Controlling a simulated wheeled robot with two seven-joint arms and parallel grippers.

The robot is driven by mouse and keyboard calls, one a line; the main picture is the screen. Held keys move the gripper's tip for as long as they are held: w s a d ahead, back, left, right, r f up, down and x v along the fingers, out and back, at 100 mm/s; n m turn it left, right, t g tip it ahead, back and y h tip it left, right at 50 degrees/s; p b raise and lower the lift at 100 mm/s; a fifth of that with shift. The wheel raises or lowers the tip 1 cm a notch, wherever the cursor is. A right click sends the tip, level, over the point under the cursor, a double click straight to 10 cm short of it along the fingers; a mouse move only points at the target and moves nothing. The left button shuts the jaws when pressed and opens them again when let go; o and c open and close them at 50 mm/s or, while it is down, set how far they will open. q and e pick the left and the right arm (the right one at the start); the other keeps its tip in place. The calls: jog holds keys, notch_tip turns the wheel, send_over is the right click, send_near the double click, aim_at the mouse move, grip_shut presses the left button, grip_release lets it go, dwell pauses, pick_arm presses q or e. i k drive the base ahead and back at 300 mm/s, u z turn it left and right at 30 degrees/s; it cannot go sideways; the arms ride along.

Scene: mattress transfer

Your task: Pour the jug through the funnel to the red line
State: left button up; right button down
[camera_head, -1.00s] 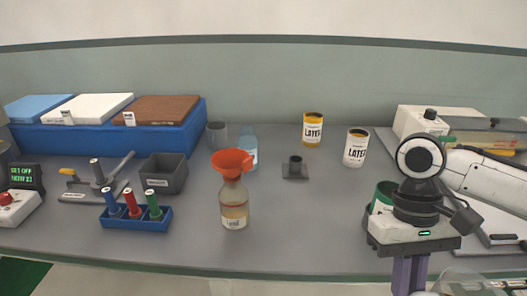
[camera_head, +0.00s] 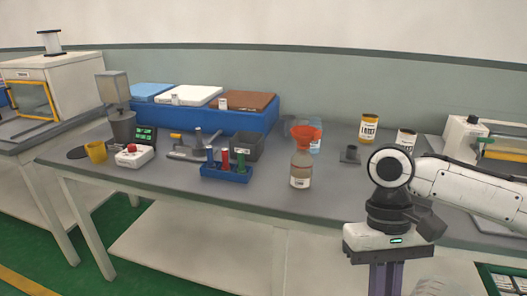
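A red-orange funnel (camera_head: 305,133) sits upright in the mouth of a clear bottle (camera_head: 301,160) near the front edge of the bench. The bottle has a pale label low on its side and a tan tint; the red line is too small to make out. I cannot identify the jug with certainty. My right gripper (camera_head: 385,278) points down at the lower right, in front of the bench and apart from the bottle. Its fingertips run out of the bottom of the view, so its opening is hidden. My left gripper is not in view.
A blue rack (camera_head: 226,175) with coloured tubes and a grey bin (camera_head: 247,146) stand left of the bottle. A yellow cup (camera_head: 95,152) and a white box with a red button (camera_head: 134,156) are farther left. Two labelled cans (camera_head: 369,128) stand behind right.

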aim_at(304, 135)
jog(key=u, duration=0.15)
jog(key=k, duration=0.4)
jog(key=u, duration=0.9)
jog(key=i, duration=0.75)
jog(key=z, duration=0.6)
jog(key=i, duration=0.5)
jog(key=z, duration=0.55)
